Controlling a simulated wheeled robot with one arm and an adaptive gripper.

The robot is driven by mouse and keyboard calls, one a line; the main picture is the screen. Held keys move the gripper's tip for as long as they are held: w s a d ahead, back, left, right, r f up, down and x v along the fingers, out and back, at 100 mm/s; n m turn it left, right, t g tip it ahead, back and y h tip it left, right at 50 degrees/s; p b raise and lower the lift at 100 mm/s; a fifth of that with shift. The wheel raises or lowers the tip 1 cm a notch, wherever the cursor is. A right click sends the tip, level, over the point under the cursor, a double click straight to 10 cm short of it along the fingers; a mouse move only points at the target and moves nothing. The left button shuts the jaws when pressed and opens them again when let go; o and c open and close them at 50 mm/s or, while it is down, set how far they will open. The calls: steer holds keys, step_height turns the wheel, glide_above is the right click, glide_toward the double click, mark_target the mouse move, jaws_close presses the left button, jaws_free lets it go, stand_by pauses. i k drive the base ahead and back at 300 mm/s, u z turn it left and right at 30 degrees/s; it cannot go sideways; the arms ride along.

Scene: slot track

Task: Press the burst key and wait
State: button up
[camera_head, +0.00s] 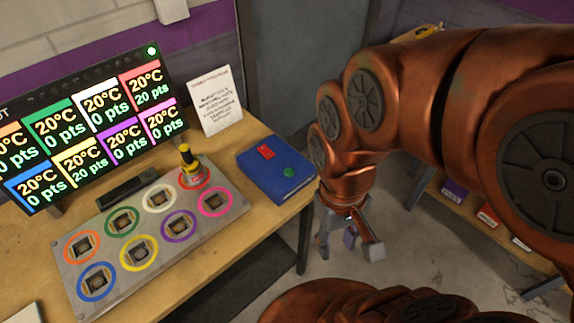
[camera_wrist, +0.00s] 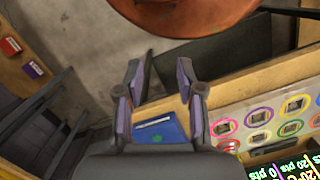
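A blue box (camera_head: 276,170) sits at the right end of the wooden table. I cannot read any label that tells which is the burst key. My gripper (camera_head: 348,243) hangs to the right of the box, past the table's edge, over the floor. In the wrist view my gripper (camera_wrist: 160,82) has its fingers apart with nothing between them.
A grey slot board (camera_head: 232,212) with several coloured rings lies left of the box. A yellow-and-black piece (camera_head: 188,158) stands upright in its red ring. A display (camera_head: 90,130) with temperatures and points and a paper sign (camera_head: 215,100) stand behind. A shelf (camera_head: 462,205) is at the right.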

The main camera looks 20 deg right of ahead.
mark_target(289, 171)
steer(key=u, duration=0.5)
steer(key=k, duration=0.85)
steer(key=u, duration=0.85)
